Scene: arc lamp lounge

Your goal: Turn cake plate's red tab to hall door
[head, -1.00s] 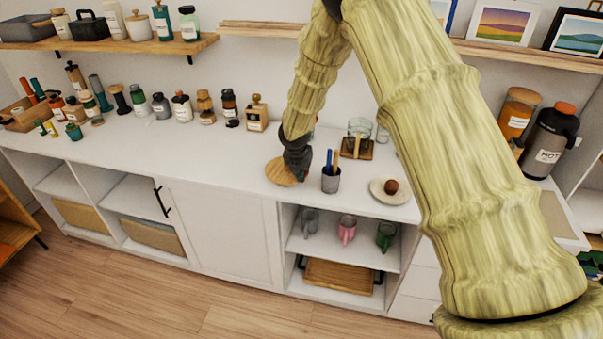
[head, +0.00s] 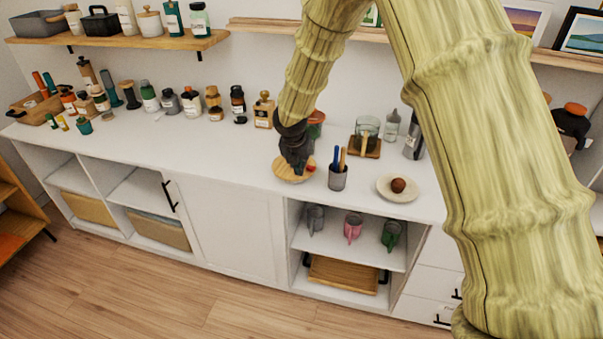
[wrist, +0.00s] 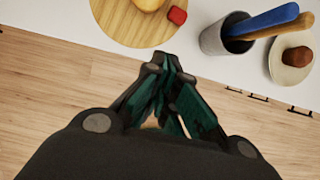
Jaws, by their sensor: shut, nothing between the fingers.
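The cake plate is a round wooden board (head: 290,179) on the white counter. It also shows at the top of the wrist view (wrist: 118,22). Its small red tab (wrist: 177,15) is on the right side of the board in the wrist view, and shows in the head view (head: 311,163) just right of my gripper. A yellow item (wrist: 149,4) on the board is cut off by the frame. My gripper (wrist: 163,66) is shut and empty, near the board's rim; in the head view (head: 294,167) it covers part of the board. Contact cannot be told. No hall door is seen.
A grey cup (head: 338,178) with a blue and a wooden handle stands close right of the board. A pale plate (head: 397,195) with a brown ball is further right. Bottles and jars line the back. Counter left of the board is clear.

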